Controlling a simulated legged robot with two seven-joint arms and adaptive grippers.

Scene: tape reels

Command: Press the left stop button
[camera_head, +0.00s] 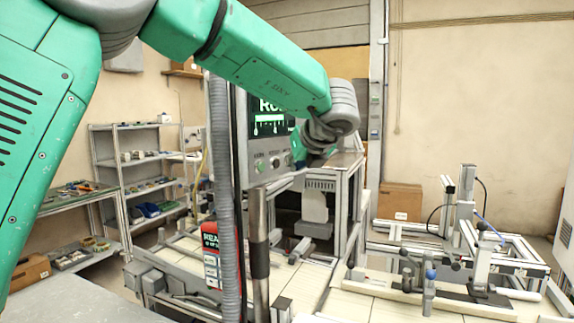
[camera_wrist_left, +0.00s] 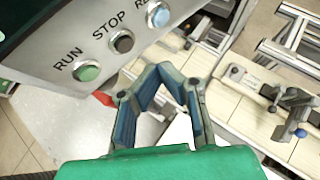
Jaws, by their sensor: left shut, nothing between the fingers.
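The stop button (camera_wrist_left: 121,41) is a dark round button in a metal ring, under the word STOP on a grey control panel (camera_wrist_left: 60,45). It sits between the green run button (camera_wrist_left: 87,72) and a blue button (camera_wrist_left: 158,14). In the head view the stop button (camera_head: 276,162) is small, below the panel's screen. My left gripper (camera_wrist_left: 160,72) is shut and empty, its fingertips together to the lower right of the stop button in the wrist view. They look apart from the panel. In the head view my left arm hides much of the gripper. My right gripper is not in view.
The screen (camera_head: 270,118) stands above the buttons. A grey hose (camera_head: 222,200) and a metal post rise in front of the machine frame. A bench with fixtures (camera_head: 450,255) is at the right. Shelves (camera_head: 140,165) stand at the left.

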